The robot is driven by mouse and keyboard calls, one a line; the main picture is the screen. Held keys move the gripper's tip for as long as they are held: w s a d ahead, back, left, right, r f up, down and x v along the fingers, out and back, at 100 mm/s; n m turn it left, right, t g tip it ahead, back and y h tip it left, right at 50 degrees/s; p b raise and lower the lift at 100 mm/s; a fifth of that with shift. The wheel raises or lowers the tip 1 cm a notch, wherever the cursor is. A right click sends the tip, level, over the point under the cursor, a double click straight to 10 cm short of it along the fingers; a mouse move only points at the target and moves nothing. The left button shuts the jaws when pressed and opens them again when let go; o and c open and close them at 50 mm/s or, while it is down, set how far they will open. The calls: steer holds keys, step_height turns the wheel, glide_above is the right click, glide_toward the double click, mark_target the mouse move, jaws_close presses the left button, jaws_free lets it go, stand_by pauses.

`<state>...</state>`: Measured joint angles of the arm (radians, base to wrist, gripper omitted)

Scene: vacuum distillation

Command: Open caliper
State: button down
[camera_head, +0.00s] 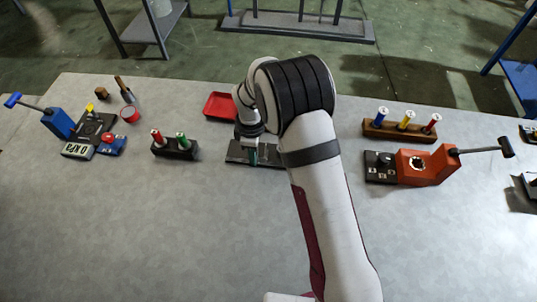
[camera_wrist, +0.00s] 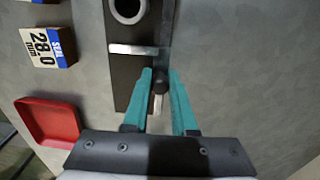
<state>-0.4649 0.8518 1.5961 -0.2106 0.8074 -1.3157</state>
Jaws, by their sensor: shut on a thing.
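The caliper is a dark plate (camera_wrist: 124,78) with a silver crossbar (camera_wrist: 133,49) and a pale ring (camera_wrist: 128,10) near its upper end in the wrist view. A small dark knob (camera_wrist: 160,84) with a pale metal part below it sits at the plate's right edge. My gripper (camera_wrist: 161,76) has teal fingers on both sides of the knob and is shut on it. In the head view the dark caliper plate (camera_head: 238,154) lies on the table under my gripper (camera_head: 253,160), and my arm hides part of it.
A red tray (camera_wrist: 52,122) and a "SEAL 28.0 mm" block (camera_wrist: 45,40) lie left of the caliper. In the head view, a holder with red and green pieces (camera_head: 175,149) stands left, and an orange lever device (camera_head: 424,168) stands right. The front table is clear.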

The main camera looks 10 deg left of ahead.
stand_by(0.9)
steer(key=c, duration=0.7)
jaws_free()
steer(key=shift+r, duration=3.5)
